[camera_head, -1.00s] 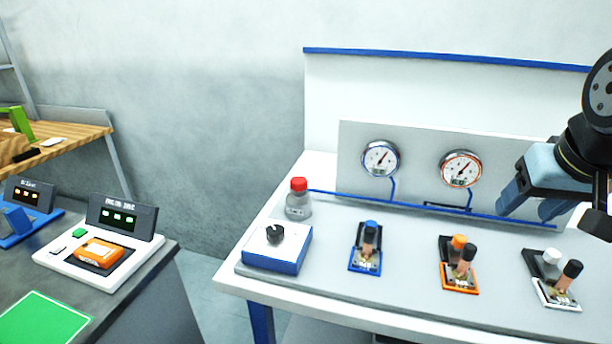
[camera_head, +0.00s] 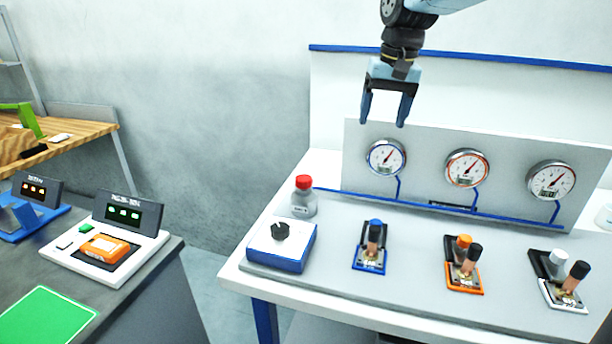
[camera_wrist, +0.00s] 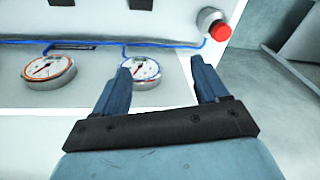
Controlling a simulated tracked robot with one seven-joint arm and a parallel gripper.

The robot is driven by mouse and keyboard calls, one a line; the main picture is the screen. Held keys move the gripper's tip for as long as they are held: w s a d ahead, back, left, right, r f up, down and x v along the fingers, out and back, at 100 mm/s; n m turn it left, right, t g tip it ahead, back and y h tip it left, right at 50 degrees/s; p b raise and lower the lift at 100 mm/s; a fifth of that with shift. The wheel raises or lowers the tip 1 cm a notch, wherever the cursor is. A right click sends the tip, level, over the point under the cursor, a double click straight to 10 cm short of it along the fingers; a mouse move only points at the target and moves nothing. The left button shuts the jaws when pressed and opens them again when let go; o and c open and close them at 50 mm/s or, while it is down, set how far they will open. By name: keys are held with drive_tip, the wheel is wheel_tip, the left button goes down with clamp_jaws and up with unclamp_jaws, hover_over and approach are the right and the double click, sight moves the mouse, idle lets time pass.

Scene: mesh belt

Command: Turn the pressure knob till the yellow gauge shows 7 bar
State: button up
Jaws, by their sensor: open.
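The black knob (camera_head: 280,230) sits on a blue box with a white top, at the bench's front left. Three round gauges are on the grey back panel: a blue-rimmed gauge (camera_head: 386,158), an orange-rimmed gauge (camera_head: 467,168) and a grey-rimmed gauge (camera_head: 551,181). I see no yellow rim; the dial numbers are too small to read. My gripper (camera_head: 384,124) is open and empty, pointing down above the blue-rimmed gauge, up and right of the knob. In the wrist view, the blue-rimmed gauge (camera_wrist: 146,72) is partly behind a finger of my gripper (camera_wrist: 162,64). The knob is not in that view.
A red-capped bottle (camera_head: 303,197) stands behind the knob box. A blue lever valve (camera_head: 370,248), an orange one (camera_head: 463,265) and a white one (camera_head: 560,281) stand along the bench. A blue pipe (camera_head: 425,206) runs below the gauges. A dark side table (camera_head: 150,280) is left.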

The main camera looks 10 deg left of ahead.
drive_tip(key=n+g+h, duration=0.1)
hover_over(304, 178)
wheel_tip(304, 178, down, 5)
wheel_tip(304, 178, down, 14)
drive_tip(key=shift+w+r, duration=0.1)
drive_tip(key=shift+c, duration=0.2)
